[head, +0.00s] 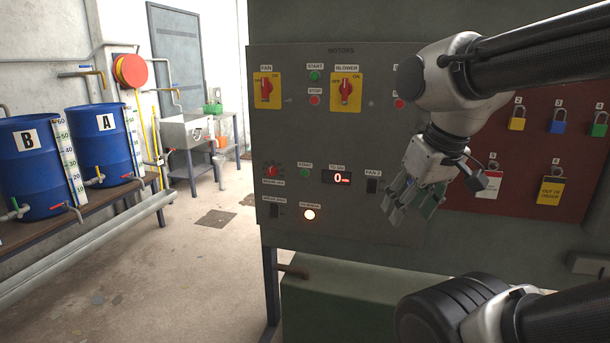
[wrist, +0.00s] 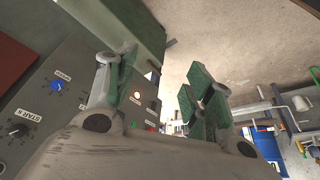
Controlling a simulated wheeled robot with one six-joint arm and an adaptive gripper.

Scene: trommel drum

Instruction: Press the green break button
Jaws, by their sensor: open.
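My gripper (head: 412,208) is open and empty in front of the right part of the grey motor panel (head: 385,130), with its fingers pointing down. Its green-padded fingers stand apart in the wrist view (wrist: 165,80). I cannot read a break label on either. The gripper is right of both and touches neither. The panel behind the gripper is hidden.
Yellow-backed red switches for fan (head: 267,90) and blower (head: 346,92), a red stop button (head: 314,100), a digital display (head: 337,177) and a lit lamp (head: 309,214) share the panel. A red lock board (head: 560,180) is at right. Blue barrels (head: 102,135) stand left. Floor between is clear.

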